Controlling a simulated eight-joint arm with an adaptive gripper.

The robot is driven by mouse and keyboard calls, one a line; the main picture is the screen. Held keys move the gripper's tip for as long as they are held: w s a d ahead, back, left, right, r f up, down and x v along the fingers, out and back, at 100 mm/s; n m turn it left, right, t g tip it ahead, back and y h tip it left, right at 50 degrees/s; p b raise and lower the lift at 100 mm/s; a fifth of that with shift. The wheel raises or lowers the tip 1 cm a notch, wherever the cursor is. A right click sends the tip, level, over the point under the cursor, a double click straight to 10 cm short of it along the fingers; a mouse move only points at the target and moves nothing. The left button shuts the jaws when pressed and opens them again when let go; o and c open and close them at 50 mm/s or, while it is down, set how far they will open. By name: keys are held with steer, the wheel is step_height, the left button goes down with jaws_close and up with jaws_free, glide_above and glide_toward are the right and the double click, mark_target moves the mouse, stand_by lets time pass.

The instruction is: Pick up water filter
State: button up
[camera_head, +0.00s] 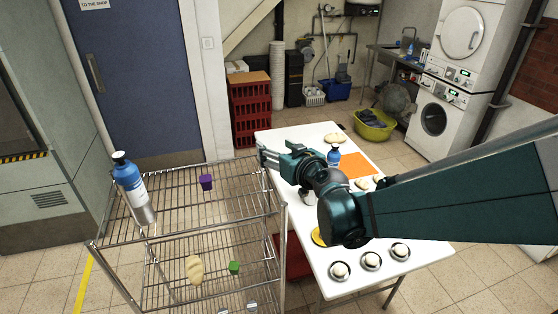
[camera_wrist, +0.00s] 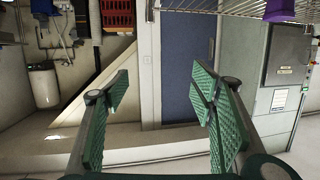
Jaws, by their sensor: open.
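No thing is clearly recognisable as a water filter. A tall blue and silver bottle (camera_head: 131,187) with a dark cap stands at the left end of the wire rack's top shelf. A smaller blue bottle (camera_head: 334,156) with a dark top stands on the white table, just beyond my arm; I cannot tell whether either is the filter. My gripper (camera_head: 264,157) is over the table's left edge, pointing left, well right of the tall bottle. In the wrist view my gripper (camera_wrist: 160,95) is open, with nothing between its fingers.
The wire rack (camera_head: 185,233) holds a purple cup (camera_head: 206,181) on top, also in the wrist view (camera_wrist: 280,9). Lower down are a green cup (camera_head: 234,267) and a tan item (camera_head: 195,269). The white table (camera_head: 315,260) carries several round items and an orange sheet (camera_head: 357,166).

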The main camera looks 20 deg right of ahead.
steer(key=w+d+f+m+t+h+b, duration=0.1)
steer(key=w+d+f+m+h+b, duration=0.1)
steer(key=d+f, duration=0.7)
steer(key=w+d+f+m+t+h+b, duration=0.1)
steer(key=w+d+f+m+h+b, duration=0.2)
steer(key=d+f, duration=0.7)
step_height(320, 180, down, 3)
steer(key=w+h+b, duration=0.2)
steer(key=b, duration=0.2)
steer(key=shift+w+h+b, duration=0.15)
steer(key=shift+h+b, duration=0.25)
steer(key=shift+w, duration=0.15)
steer(key=shift+p+x, duration=0.75)
steer(key=shift+x, duration=0.4)
steer(key=shift+w, duration=0.1)
steer(key=x, duration=0.3)
steer(key=shift+w+d+f, duration=0.1)
steer(key=shift+w+f, duration=0.1)
steer(key=shift+w, duration=0.05)
steer(key=shift+w+d, duration=0.2)
steer(key=shift+w, duration=0.5)
